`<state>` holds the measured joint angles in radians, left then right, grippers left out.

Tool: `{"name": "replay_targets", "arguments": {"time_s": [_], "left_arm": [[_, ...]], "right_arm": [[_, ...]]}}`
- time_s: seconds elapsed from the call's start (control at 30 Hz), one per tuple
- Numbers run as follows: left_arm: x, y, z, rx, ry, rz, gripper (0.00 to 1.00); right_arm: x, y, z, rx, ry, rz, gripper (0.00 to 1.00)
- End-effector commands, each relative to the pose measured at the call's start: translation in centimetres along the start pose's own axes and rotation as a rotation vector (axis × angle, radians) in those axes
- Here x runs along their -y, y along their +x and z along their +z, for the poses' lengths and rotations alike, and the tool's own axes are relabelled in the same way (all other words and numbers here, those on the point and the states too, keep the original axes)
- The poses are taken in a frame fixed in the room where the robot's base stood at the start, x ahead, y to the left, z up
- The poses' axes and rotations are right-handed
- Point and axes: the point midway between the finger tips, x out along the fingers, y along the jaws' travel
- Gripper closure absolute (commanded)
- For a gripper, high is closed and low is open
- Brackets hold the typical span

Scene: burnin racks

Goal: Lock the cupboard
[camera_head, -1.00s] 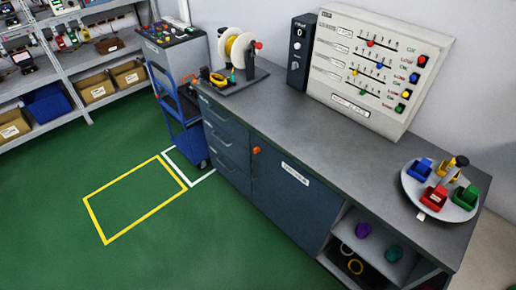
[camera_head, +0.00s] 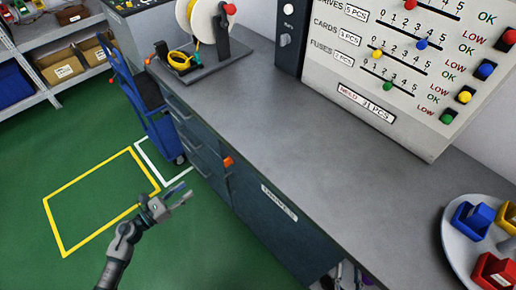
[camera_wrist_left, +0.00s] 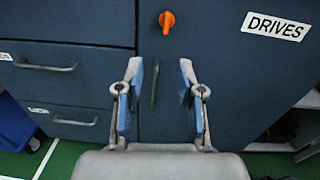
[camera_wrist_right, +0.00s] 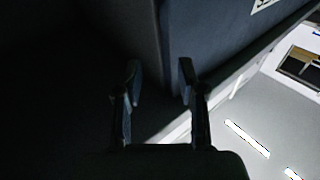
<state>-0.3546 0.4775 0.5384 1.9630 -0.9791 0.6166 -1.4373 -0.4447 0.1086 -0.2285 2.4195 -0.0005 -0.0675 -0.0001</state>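The cupboard is the dark blue door (camera_head: 262,208) in the workbench front, with a white label reading DRIVES in the left wrist view (camera_wrist_left: 275,25). The door looks closed. An orange turn knob (camera_head: 228,161) sits near its upper left edge; in the left wrist view the knob (camera_wrist_left: 167,21) is beyond and above the fingertips. My left gripper (camera_head: 178,196) is open and empty, in front of the cabinet, apart from the knob. My right gripper (camera_wrist_right: 159,72) is open with nothing between its fingers, in a dark view close to a dark blue panel; I cannot place it surely in the head view.
Drawers with bar handles (camera_wrist_left: 45,66) are left of the door. The benchtop (camera_head: 300,130) carries a spool stand (camera_head: 205,40), a counter panel (camera_head: 400,60) and a round tray (camera_head: 458,245) with coloured bins. A blue cart (camera_head: 150,110) stands left. The green floor in front is clear.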

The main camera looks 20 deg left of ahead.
Motion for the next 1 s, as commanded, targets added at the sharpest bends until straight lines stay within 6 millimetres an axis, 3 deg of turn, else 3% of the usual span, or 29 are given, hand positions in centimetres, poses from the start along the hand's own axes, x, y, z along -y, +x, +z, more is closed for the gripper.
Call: {"name": "replay_targets", "arguments": {"time_s": [0.17,0.7,1.0], "left_arm": [[0.5,1.2,0.6,-0.006,0.068,-0.03,0.62],[0.5,13.4,0.3,-0.005,0.057,-0.026,0.62],[0.7,17.1,0.2,-0.007,0.056,-0.025,0.62]], "right_arm": [[0.0,-0.2,-1.3,-0.044,0.004,-0.002,0.6],[0.3,0.1,-2.0,-0.11,0.007,-0.005,0.6],[0.3,0.2,-1.9,-0.107,0.008,-0.005,0.6]]}}
